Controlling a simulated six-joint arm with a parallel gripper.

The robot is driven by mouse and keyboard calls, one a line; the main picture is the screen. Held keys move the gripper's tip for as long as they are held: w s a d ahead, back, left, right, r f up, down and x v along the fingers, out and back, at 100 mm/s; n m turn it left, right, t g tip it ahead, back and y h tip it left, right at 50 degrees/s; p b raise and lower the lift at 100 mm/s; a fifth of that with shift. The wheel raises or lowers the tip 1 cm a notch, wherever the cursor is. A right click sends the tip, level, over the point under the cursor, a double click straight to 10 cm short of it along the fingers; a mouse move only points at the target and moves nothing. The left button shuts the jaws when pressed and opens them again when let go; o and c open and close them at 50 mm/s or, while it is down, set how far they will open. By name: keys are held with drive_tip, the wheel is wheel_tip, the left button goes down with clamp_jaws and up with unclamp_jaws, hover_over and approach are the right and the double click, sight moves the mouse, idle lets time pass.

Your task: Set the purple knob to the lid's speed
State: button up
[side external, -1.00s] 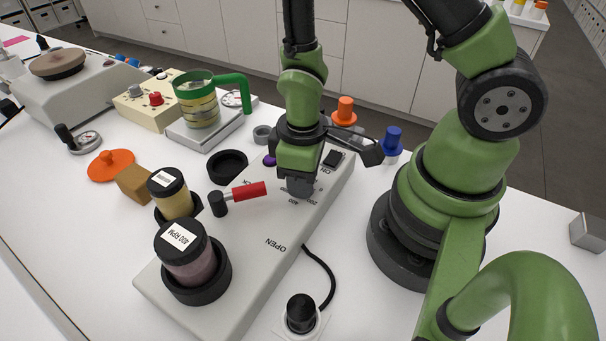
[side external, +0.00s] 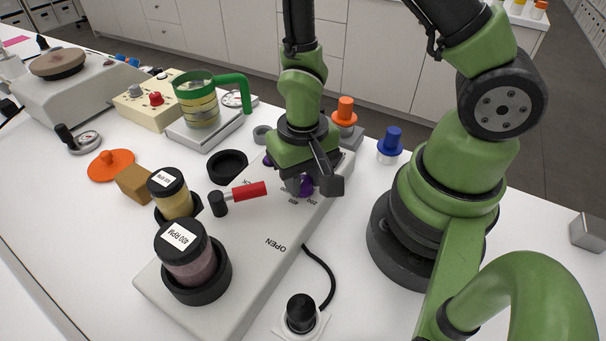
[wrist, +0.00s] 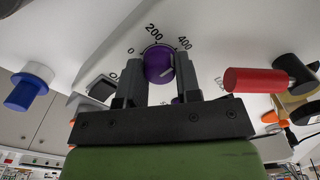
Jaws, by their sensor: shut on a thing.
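The purple knob (side external: 306,186) is on the grey machine's sloping top and also shows in the wrist view (wrist: 158,65). My gripper (wrist: 158,76) is shut on it, one finger on each side; in the side view my gripper (side external: 302,182) is over the dial. In the wrist view the marks 0, 200 and 400 show around the knob. A short white line is on the knob's lower right face; which mark it points at I cannot tell. The front jar's black lid (side external: 180,241) has a white label reading 400 RPM.
A second jar with a black labelled lid (side external: 166,181) stands behind. A red-handled lever (side external: 249,191) lies left of the knob. A second purple part (side external: 267,161) is partly hidden behind my gripper. A black rocker switch (wrist: 102,88) sits near the knob.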

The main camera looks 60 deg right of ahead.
drive_tip(key=shift+w+m, duration=0.15)
drive_tip(key=shift+m, duration=0.35)
drive_tip(key=o, duration=0.9)
drive_tip(key=shift+r, duration=0.1)
wheel_tip(320, 180, up, 10)
drive_tip(key=shift+f, duration=0.15)
wheel_tip(320, 180, up, 10)
drive_tip(key=n+t+y, duration=0.1)
drive_tip(key=t, duration=0.3)
hover_over(302, 179)
drive_tip(key=s, duration=0.2)
drive_tip(key=s+r+t, duration=0.1)
drive_tip(key=r, duration=0.1)
drive_tip(key=s+r+n+t, duration=0.1)
drive_tip(key=r, duration=0.1)
drive_tip(key=s+r+t+y, duration=0.1)
drive_tip(key=s, duration=0.1)
drive_tip(key=shift+d+r+n, duration=0.4)
